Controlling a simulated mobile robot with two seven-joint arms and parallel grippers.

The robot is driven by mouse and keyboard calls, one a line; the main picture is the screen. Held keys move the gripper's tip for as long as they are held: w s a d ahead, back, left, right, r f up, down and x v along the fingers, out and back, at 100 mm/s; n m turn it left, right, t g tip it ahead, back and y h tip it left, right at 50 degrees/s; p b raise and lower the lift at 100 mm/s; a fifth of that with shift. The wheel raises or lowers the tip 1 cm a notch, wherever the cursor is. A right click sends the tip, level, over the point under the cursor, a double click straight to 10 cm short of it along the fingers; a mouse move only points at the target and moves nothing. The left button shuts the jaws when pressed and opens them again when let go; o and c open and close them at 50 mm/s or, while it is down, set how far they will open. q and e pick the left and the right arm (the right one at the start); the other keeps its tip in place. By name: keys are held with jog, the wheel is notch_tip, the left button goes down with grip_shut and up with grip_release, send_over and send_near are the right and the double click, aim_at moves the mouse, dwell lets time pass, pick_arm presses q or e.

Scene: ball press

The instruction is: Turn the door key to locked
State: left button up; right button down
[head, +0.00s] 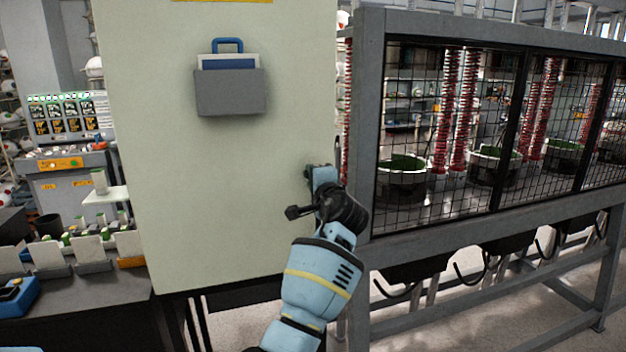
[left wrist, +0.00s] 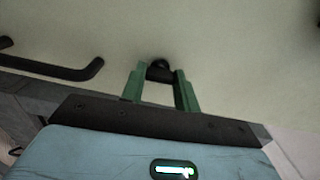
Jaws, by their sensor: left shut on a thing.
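The pale green cabinet door (head: 215,180) stands upright in the middle of the head view and fills the upper part of the left wrist view (left wrist: 230,50). My left gripper (head: 322,174) is at the door's right edge, at about mid height. In the left wrist view, its two green fingers (left wrist: 161,76) stand either side of a small dark knob-like key (left wrist: 158,68) against the door and are shut on it. The key is hidden behind the gripper in the head view, and its turn angle cannot be told. My right gripper is out of view.
A dark bar handle (left wrist: 60,68) shows left of the fingers in the left wrist view. A grey document holder (head: 230,95) hangs on the door. A grey-framed mesh cage (head: 480,120) stands close on the right. A cluttered dark bench (head: 90,300) is at the left.

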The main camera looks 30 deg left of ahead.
pick_arm(q)
jog(key=shift+m, duration=0.4)
jog(key=o, duration=1)
jog(key=shift+v, duration=3.9)
